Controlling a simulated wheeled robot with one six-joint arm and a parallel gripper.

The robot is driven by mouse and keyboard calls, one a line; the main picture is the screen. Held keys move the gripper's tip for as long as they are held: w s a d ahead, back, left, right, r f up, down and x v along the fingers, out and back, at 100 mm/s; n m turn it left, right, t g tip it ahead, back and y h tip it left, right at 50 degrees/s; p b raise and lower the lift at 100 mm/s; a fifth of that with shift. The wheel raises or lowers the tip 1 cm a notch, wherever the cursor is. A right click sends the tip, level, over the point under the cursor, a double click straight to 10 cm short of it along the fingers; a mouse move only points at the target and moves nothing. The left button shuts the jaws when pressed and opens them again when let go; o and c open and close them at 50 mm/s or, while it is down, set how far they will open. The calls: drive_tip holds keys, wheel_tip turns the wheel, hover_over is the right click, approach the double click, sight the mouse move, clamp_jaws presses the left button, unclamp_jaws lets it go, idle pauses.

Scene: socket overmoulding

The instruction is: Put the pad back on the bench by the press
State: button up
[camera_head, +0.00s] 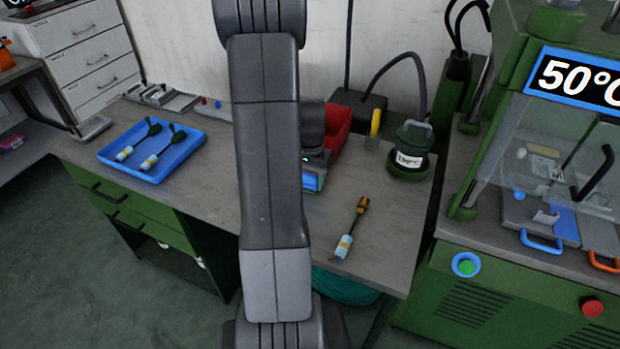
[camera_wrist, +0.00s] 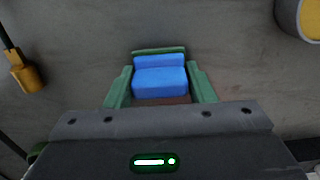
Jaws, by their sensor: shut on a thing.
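The pad (camera_wrist: 160,84) is a blue block between the green fingers of my gripper (camera_wrist: 160,74) in the wrist view. The gripper is shut on it, one finger at each side. In the head view the blue pad (camera_head: 312,182) shows just right of my arm, over the middle of the bench (camera_head: 385,252). My arm hides most of the gripper there. Whether the pad touches the bench top I cannot tell. The green press (camera_head: 470,290) with its 50°C display stands at the right, beyond the bench's right end.
A tool with a brass end (camera_head: 350,230) lies on the bench right of the pad. A dark green pot (camera_head: 411,150) and a red bin (camera_head: 338,122) stand behind. A blue tray (camera_head: 112,158) with two tools is at left. Bench between tool and press is clear.

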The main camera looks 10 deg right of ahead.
drive_tip(key=shift+f, duration=0.1)
drive_tip(key=o, duration=0.6)
drive_tip(key=shift+f, duration=0.1)
drive_tip(key=o, duration=0.4)
drive_tip(key=shift+o, duration=0.2)
wheel_tip(320, 180, up, 12)
drive_tip(key=shift+r, duration=0.2)
